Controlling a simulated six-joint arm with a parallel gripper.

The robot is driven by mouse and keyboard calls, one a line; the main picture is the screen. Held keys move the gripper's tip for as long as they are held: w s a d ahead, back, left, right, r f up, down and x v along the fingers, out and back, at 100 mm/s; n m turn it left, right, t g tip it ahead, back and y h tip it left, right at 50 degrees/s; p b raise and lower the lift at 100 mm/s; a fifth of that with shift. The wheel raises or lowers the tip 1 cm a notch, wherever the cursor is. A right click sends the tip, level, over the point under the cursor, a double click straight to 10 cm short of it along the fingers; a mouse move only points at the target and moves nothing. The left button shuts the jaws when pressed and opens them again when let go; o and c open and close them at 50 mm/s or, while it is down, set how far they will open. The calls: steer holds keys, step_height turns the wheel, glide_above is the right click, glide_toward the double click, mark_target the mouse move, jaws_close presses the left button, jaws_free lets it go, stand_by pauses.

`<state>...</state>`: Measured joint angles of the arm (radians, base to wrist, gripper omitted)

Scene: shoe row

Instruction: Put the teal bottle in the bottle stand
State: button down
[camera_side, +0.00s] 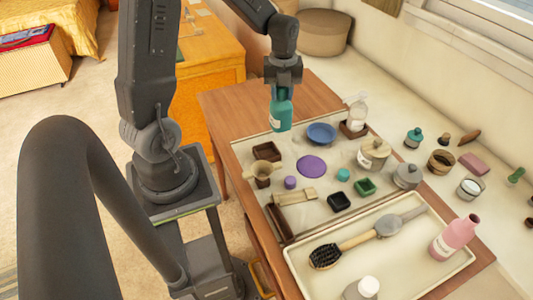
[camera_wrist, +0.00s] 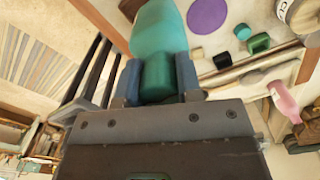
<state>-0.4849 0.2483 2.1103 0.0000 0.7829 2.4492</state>
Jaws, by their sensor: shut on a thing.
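The teal bottle (camera_side: 281,114) with a pale label hangs upright from my gripper (camera_side: 283,84) in the side view, above the back left part of the pale mat. In the wrist view my gripper (camera_wrist: 158,80) is shut on the narrow end of the teal bottle (camera_wrist: 158,28), a finger on each side. A small brown square holder (camera_side: 267,152) sits on the mat below and left of the bottle and looks empty. A similar brown holder (camera_side: 352,131) at the right has a white bottle (camera_side: 357,112) standing in it. I cannot tell for sure which one is the bottle stand.
A blue bowl (camera_side: 321,134) lies right of the held bottle. A white tray (camera_side: 405,290) in front holds a brush (camera_side: 327,256) and a pink bottle (camera_side: 454,236).

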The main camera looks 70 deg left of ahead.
steer(key=s+f, duration=0.4)
steer(key=f, duration=0.6)
steer(key=shift+s, duration=0.2)
steer(key=shift+f, duration=0.4)
stand_by(0.6)
steer(key=c, duration=0.7)
jaws_free()
steer(key=shift+c, duration=1.2)
steer(key=shift+r, duration=0.2)
